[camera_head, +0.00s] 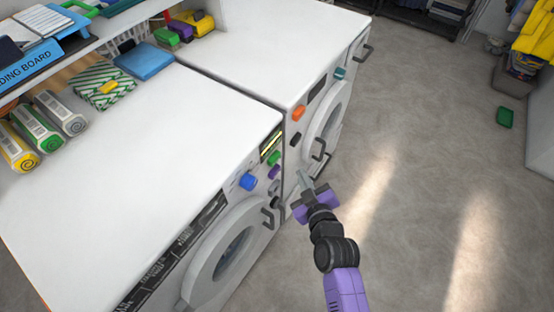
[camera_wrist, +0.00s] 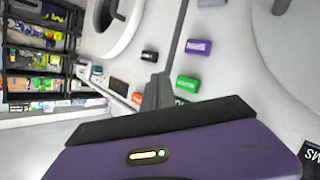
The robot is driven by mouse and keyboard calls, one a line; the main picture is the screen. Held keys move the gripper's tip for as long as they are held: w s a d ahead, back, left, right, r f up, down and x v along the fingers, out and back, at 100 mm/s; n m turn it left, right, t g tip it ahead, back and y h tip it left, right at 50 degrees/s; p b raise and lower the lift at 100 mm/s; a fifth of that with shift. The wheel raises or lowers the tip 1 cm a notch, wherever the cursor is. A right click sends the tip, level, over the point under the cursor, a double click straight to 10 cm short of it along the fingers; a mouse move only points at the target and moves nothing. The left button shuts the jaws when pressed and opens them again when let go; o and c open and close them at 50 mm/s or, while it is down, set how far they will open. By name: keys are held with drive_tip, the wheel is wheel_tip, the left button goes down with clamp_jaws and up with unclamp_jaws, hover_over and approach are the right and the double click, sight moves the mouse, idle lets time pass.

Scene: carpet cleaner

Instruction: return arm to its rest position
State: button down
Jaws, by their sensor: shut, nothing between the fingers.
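My arm reaches up from the lower right of the head view. My gripper (camera_head: 307,182) is in front of two white washing machines, near the gap between them. Its fingers are shut and hold nothing. In the wrist view the fingers of my gripper (camera_wrist: 158,92) point at the dark seam between the machines, with a purple button (camera_wrist: 198,47) and a green button (camera_wrist: 187,84) close by. I cannot tell whether the fingertips touch the machine front.
The near washing machine (camera_head: 130,150) and far washing machine (camera_head: 270,45) have protruding handles, a blue knob (camera_head: 248,181) and an orange knob (camera_head: 298,112). Carpeted floor (camera_head: 430,170) on the right is mostly clear, with a green block (camera_head: 505,117).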

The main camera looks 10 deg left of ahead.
idle(0.5)
drive_tip(key=s+d+r+m+t+h, duration=0.1)
drive_tip(key=s+d+r+m+t, duration=0.25)
drive_tip(key=d+r+m, duration=0.35)
drive_tip(key=s+d+r+m+h, duration=0.1)
drive_tip(key=s+d, duration=0.4)
drive_tip(key=s, duration=0.6)
drive_tip(key=s+d+r+m+g+h, duration=0.1)
drive_tip(key=s+d+r, duration=0.4)
drive_tip(key=s, duration=0.7)
drive_tip(key=s+d+r+m+h, duration=0.1)
drive_tip(key=s+d+r+h, duration=0.2)
drive_tip(key=s, duration=0.9)
drive_tip(key=d, duration=0.3)
drive_tip(key=shift+d+r+m+g+h, duration=0.2)
drive_tip(key=shift+m+g+h, duration=0.1)
drive_tip(key=shift+m+g, duration=0.1)
